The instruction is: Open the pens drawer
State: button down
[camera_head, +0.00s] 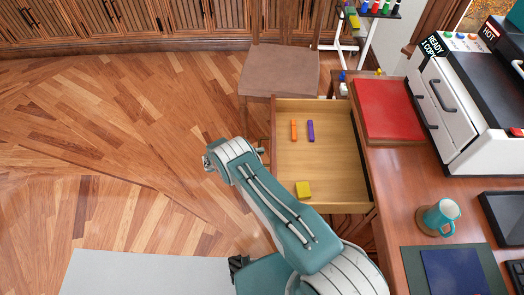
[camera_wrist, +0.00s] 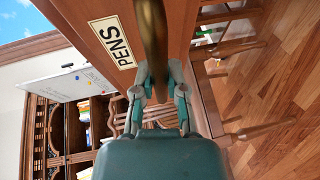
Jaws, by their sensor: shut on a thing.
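The pens drawer (camera_head: 320,170) stands pulled out from the desk in the head view, its inside in plain sight. An orange stick (camera_head: 294,130), a purple stick (camera_head: 311,131) and a yellow block (camera_head: 303,190) lie in it. In the wrist view the drawer front carries a PENS label (camera_wrist: 113,42). A brass handle (camera_wrist: 152,35) runs down between the fingers of my gripper (camera_wrist: 159,78), which is shut on it. In the head view my arm hides most of the grip at the drawer front.
A chair (camera_head: 280,70) stands just beyond the drawer. The desk top holds a red pad (camera_head: 388,108), a teal mug (camera_head: 438,217) and a white machine (camera_head: 455,115). Wooden floor (camera_head: 120,150) lies open to the left, with a grey mat (camera_head: 145,275) at the bottom.

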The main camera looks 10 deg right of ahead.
jog(key=shift+w, duration=0.1)
jog(key=c, duration=0.7)
grip_release()
jog(key=v, duration=1.2)
jog(key=shift+d+r, duration=0.1)
